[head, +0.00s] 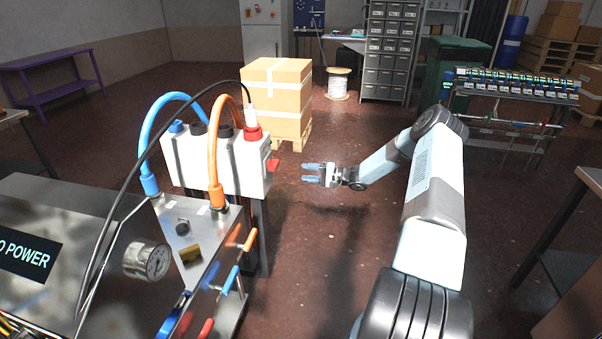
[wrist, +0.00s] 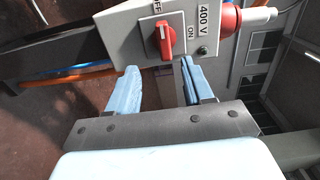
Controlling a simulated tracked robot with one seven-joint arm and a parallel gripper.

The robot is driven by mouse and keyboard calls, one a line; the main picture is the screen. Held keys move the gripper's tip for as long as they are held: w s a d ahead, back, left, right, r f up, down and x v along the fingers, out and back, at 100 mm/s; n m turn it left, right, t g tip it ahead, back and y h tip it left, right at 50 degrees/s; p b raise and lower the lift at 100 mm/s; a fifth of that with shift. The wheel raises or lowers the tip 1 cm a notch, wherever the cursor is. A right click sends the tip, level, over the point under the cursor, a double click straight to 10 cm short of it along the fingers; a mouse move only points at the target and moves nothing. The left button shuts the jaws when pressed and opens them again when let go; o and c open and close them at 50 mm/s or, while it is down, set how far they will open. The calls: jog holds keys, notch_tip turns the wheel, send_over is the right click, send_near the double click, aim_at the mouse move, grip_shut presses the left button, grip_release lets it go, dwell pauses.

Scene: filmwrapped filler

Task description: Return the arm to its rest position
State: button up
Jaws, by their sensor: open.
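My arm (head: 435,195) reaches forward from the lower right in the head view and bends left at its elbow. My gripper (head: 308,173) is open and empty, held in the air to the right of a grey switch box (head: 215,160). A red rotary switch (head: 272,165) sticks out of the box's right side, a gap away from the fingertips. In the wrist view the two pale blue fingers (wrist: 158,90) stand apart. Beyond them is the red switch (wrist: 165,38), its handle lined up between the OFF and ON labels. A red plug (wrist: 230,18) sits beside it.
A steel machine (head: 75,225) with a gauge, blue and orange hoses and a black cable fills the left. A carton stack (head: 277,100) stands on a pallet behind the gripper. A workbench (head: 580,225) is at the right edge. The floor (head: 325,255) below the gripper is clear.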

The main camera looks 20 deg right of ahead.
jog(key=shift+s+d, duration=0.1)
jog(key=shift+d, duration=0.05)
dwell(0.3)
jog(key=s+a+r+n+g+h, duration=0.25)
jog(key=s+a+r, duration=0.3)
jog(key=r, duration=0.35)
jog(key=s+a+r+n+g+h, duration=0.2)
jog(key=s+a+r+g+h, duration=0.15)
jog(key=s+r, duration=0.5)
jog(key=s+a+r+n+g+h, duration=0.2)
jog(key=s+a+r, duration=0.3)
jog(key=r, duration=0.6)
jog(key=s+r+t+h, duration=0.1)
jog(key=s+r+h, duration=0.1)
jog(key=s+r, duration=0.45)
jog(key=s+r+h, duration=0.3)
jog(key=s+r, duration=0.1)
jog(key=s, duration=0.6)
jog(key=s+d+r+t+h, duration=0.1)
jog(key=s, duration=0.7)
jog(key=s+d+r+t+h, duration=0.1)
jog(key=s+d+r+t, duration=0.1)
jog(key=s, duration=0.7)
jog(key=shift+s+m+t+h, duration=0.2)
jog(key=shift+m+t+h, duration=0.1)
jog(key=shift+m, duration=0.05)
jog(key=shift+a, duration=0.15)
